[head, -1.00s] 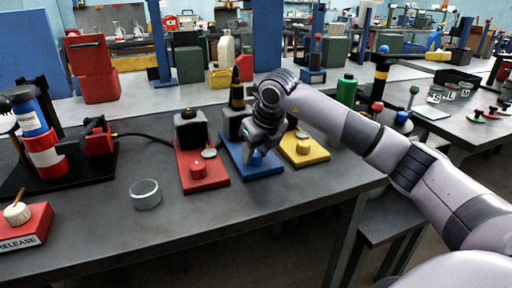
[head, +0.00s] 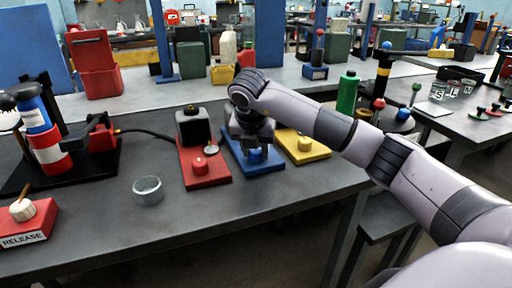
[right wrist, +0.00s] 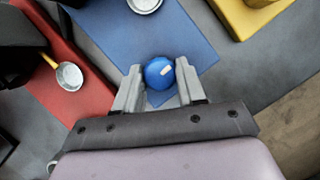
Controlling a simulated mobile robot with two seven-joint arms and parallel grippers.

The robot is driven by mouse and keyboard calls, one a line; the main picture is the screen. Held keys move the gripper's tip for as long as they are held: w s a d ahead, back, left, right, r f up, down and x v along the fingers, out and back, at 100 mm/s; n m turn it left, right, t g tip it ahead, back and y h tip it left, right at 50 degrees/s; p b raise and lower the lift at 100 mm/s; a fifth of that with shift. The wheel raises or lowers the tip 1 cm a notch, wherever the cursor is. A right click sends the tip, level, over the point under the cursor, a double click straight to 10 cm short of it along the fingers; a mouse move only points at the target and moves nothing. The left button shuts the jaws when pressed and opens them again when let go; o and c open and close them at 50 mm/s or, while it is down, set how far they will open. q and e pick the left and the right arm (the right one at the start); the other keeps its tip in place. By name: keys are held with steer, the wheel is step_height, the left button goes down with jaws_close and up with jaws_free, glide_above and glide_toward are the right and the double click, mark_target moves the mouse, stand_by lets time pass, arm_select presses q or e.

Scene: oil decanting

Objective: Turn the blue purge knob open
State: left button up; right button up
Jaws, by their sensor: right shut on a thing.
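The blue purge knob (right wrist: 158,75) is round, with a small pale mark on its top right, in the right wrist view. It stands on the front part of a blue base plate (right wrist: 190,35). My right gripper (right wrist: 158,82) is shut on the knob, one finger on each side. In the head view, the right gripper (head: 257,150) points down over the blue plate (head: 268,168), and the knob (head: 256,156) shows partly under it. The gripper and wrist hide the back of the blue plate. My left gripper is in no view.
A red plate (head: 205,180) with its own knob stands left of the blue one, a yellow plate (head: 315,150) right. A glass dish (head: 148,191) and a red RELEASE box (head: 28,225) are farther left. The table front is clear.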

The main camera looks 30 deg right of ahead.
mark_target(253, 167)
steer(key=shift+m, duration=0.4)
steer(key=o, duration=1.1)
steer(key=shift+c, duration=0.2)
steer(key=shift+r, duration=0.1)
steer(key=v, duration=0.7)
